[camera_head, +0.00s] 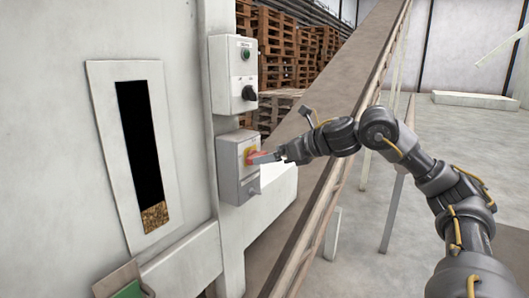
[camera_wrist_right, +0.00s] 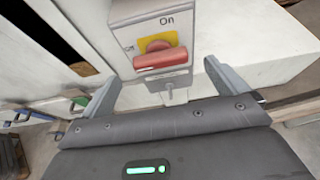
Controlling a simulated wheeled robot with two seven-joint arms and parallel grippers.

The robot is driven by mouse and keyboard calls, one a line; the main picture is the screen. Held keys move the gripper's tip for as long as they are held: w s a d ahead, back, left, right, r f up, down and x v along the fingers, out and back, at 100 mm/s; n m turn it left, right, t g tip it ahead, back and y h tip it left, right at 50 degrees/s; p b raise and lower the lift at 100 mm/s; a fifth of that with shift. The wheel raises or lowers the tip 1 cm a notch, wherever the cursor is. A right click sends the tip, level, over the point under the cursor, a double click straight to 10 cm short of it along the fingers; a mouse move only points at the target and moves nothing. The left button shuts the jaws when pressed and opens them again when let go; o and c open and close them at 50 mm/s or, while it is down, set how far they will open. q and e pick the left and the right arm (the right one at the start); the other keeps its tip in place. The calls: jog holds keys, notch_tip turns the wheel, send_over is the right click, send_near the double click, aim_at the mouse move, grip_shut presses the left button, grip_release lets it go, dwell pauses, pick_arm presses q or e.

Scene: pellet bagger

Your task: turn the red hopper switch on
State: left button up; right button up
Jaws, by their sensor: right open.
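The red hopper switch (camera_head: 256,155) is a red handle on a yellow plate, on the front of a grey box on the machine wall. In the right wrist view the red handle (camera_wrist_right: 160,60) lies roughly horizontal, below the word "On". My right gripper (camera_head: 268,158) reaches the switch from the right in the head view. In the right wrist view the right gripper (camera_wrist_right: 162,84) is open, its fingers spread to either side of the handle's lower area, with nothing held. Contact with the handle cannot be told. My left gripper is not in view.
A second box (camera_head: 234,75) with a green button and a black knob is mounted just above. A small metal part (camera_wrist_right: 170,94) projects below the switch. A sloping conveyor (camera_head: 330,120) runs behind my right arm. A tall dark window (camera_head: 142,150) with pellets is at left.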

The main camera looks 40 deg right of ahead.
jog(key=x, duration=0.3)
jog(key=shift+w+f+p, duration=0.1)
jog(key=shift+f+p, duration=0.05)
jog(key=shift+p, duration=0.2)
jog(key=c, duration=1)
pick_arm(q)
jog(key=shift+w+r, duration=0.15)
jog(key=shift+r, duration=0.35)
